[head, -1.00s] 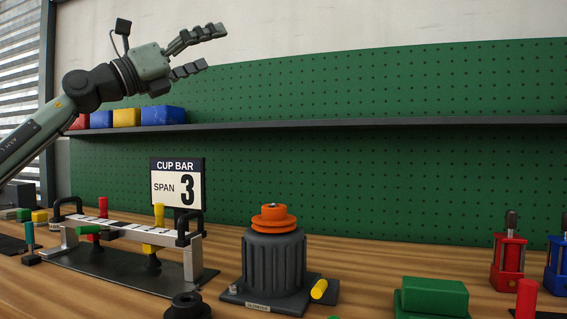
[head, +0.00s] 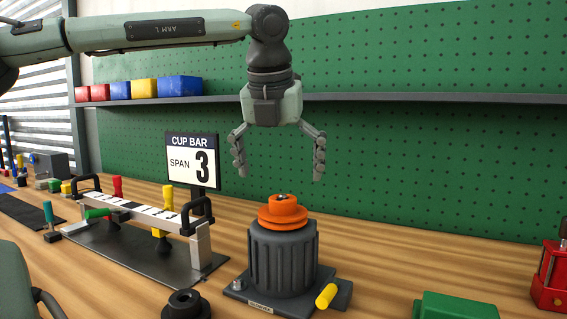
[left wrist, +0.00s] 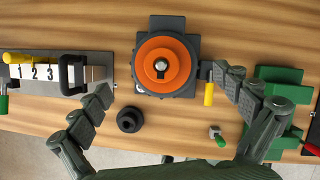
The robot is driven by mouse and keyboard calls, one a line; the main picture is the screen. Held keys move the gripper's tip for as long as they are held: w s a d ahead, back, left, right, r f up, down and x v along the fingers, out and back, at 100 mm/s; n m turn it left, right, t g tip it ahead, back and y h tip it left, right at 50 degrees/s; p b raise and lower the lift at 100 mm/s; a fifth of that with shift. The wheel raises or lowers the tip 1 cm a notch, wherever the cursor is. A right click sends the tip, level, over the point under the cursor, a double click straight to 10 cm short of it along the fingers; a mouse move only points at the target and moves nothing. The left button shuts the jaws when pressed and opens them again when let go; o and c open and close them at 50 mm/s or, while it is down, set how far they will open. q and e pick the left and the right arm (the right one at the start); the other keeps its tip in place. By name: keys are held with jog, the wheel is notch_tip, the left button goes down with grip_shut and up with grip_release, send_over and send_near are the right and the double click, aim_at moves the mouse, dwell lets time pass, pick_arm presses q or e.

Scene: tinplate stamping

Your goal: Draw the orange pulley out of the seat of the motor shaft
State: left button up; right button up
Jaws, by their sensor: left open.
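The orange pulley (head: 283,212) sits on top of the dark ribbed motor (head: 283,262), around the shaft, whose tip shows in its middle. In the left wrist view the pulley (left wrist: 161,66) is seen from above, near the top centre. My left gripper (head: 280,176) is open and empty, pointing down above the pulley, with clear space between the fingertips and it. In the left wrist view its two fingers (left wrist: 170,88) are spread wide on either side of the motor. My right gripper cannot be made out in either view.
A cup bar gauge (head: 135,208) with a "SPAN 3" sign (head: 192,161) stands left of the motor. A black ring part (head: 184,304) lies in front. A yellow-handled piece (head: 327,295) is at the motor base's right. A green block (head: 455,305) lies further right.

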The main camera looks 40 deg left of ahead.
aim_at(283, 197)
pick_arm(q)
jog(key=x, duration=0.6)
jog(key=shift+w+f, duration=0.15)
jog(key=shift+f, duration=0.15)
jog(key=shift+c, duration=0.6)
jog(key=c, duration=1.6)
jog(key=shift+r+p, duration=0.3)
jog(key=shift+p, duration=0.05)
jog(key=shift+c, duration=0.2)
